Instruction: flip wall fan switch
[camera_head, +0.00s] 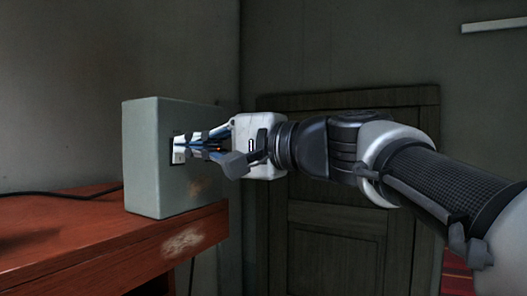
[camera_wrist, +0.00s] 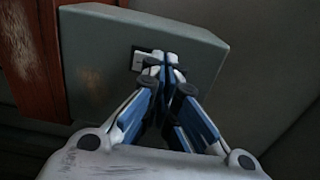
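The fan switch (camera_head: 178,157) is a white rocker in a dark frame on the face of a grey-green box (camera_head: 145,160). The box stands upright on the wooden table. My gripper (camera_head: 186,147) is level with the switch, with its fingertips at or very near the switch plate. In the wrist view the switch (camera_wrist: 142,59) shows just left of the fingertips, partly hidden by them. The fingers of my gripper (camera_wrist: 166,60) are brought together at their tips with nothing seen between them. I cannot tell whether the tips touch the rocker.
The reddish wooden table (camera_head: 60,240) carries the box near its right edge, with a dark cable (camera_head: 50,194) running left behind it. A dark wooden door (camera_head: 335,220) stands behind my arm. The space right of the box is open.

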